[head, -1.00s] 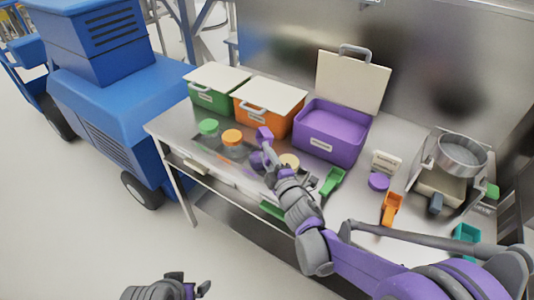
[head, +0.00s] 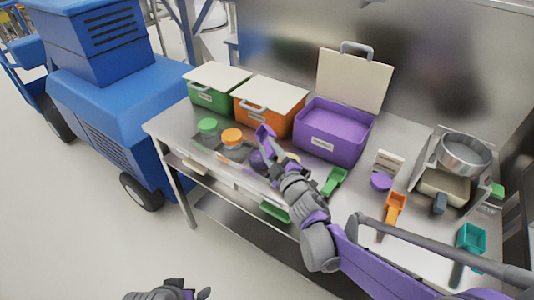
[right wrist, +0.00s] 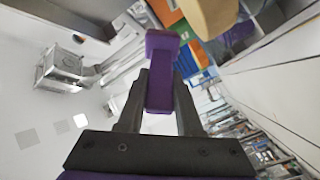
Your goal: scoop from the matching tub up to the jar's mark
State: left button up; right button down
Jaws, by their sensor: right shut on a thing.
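My right gripper (head: 270,156) is shut on a purple scoop (head: 264,135); in the right wrist view the scoop (right wrist: 160,75) stands between the two fingers. The scoop is over the table's front left part, in front of the orange tub. The purple tub (head: 333,132) is open with its cream lid (head: 352,82) raised. A cream round top (head: 293,157), perhaps the jar, shows just behind my right gripper, mostly hidden. The scoop's contents and the jar's mark cannot be made out. My left gripper (head: 190,293) is at the bottom edge, partly cut off.
Closed green (head: 212,97) and orange (head: 262,118) tubs stand at the back left. Green-lidded (head: 208,126) and orange-lidded (head: 232,136) jars stand before them. Green (head: 334,181), orange (head: 394,208) and teal (head: 469,238) scoops, a purple lid (head: 380,181) and a sieve (head: 464,154) lie to the right.

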jog(key=shift+d+m, duration=0.15)
jog(key=shift+m, duration=0.35)
jog(key=shift+r, duration=0.1)
jog(key=shift+d+m+b, duration=0.1)
jog(key=shift+m+b, duration=0.4)
jog(key=shift+m, duration=0.1)
jog(key=m+b, duration=0.1)
jog(key=m, duration=0.1)
jog(key=m+b, duration=0.2)
jog(key=m, duration=0.1)
jog(key=d+m+b, duration=0.1)
jog(key=m, duration=0.2)
jog(key=shift+w+f, duration=0.2)
jog(key=shift+b, duration=0.4)
